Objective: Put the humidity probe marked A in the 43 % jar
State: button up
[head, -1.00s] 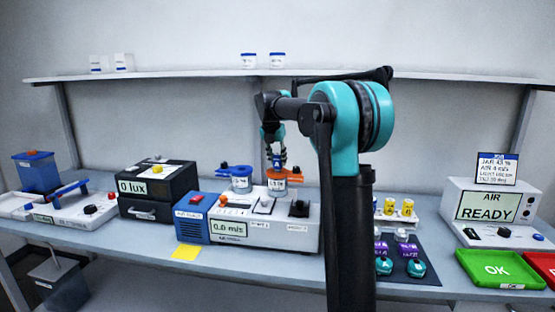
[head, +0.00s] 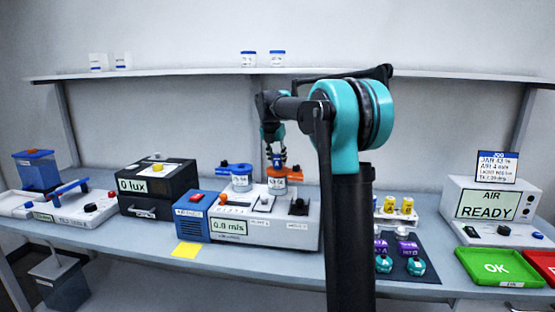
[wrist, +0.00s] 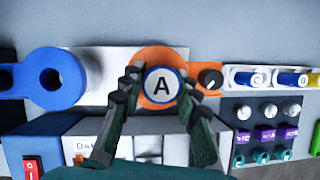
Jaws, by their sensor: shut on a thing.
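The probe marked A (wrist: 162,86) has a round white top with a blue rim. My gripper (wrist: 162,92) is shut on it, one finger on each side. In the head view the blue probe (head: 278,163) is upright at the orange-topped jar (head: 278,183). How deep it sits in the opening is hidden. A second jar with a blue collar (head: 240,183) stands just left; its open hole shows in the wrist view (wrist: 50,78). The jar labels are too small to read.
A grey instrument reading about 0.0 m/s (head: 262,228) stands in front of the jars. Probes marked C (wrist: 256,79) and D or B (wrist: 292,79) lie on a rack to the right. A job card (head: 497,167) names jar 43 %. A green OK tray (head: 500,267) is at right.

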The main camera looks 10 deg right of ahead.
jog(key=shift+f, duration=0.2)
jog(key=o, duration=1.3)
jog(key=shift+c, duration=0.2)
jog(key=shift+o, duration=0.6)
jog(key=shift+o, duration=0.7)
jog(key=shift+r, duration=4)
